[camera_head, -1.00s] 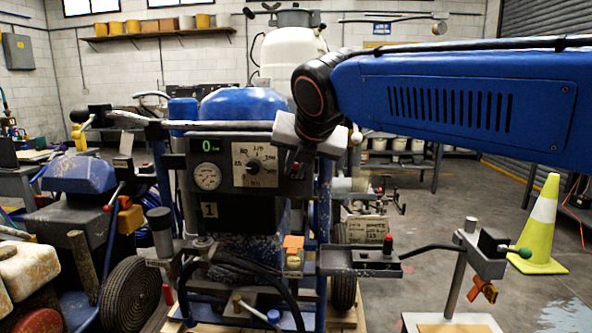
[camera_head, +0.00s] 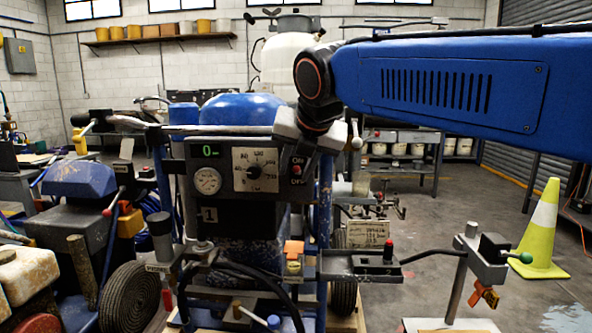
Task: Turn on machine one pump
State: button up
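Machine one is the blue striper with a dark control panel (camera_head: 230,215) marked "1", left of centre. The panel carries a green-lit display (camera_head: 209,151), a round pressure gauge (camera_head: 207,181) and a dial with a dark knob (camera_head: 254,171). At its right edge is a small ON/OFF pump switch (camera_head: 297,170) with a red part; its position is too small to tell. My gripper (camera_head: 308,140) hangs at the end of my blue arm just above the switch. Its fingers are foreshortened, so their opening and any contact with the switch are unclear.
A stand with a green-knobbed lever (camera_head: 500,252) and a yellow cone (camera_head: 541,230) are farther right. Another machine (camera_head: 82,178) is close on the left. Floor beyond the stand is open.

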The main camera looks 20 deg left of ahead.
jog(key=shift+d, duration=0.1)
jog(key=v, duration=1.7)
jog(key=shift+r, duration=0.1)
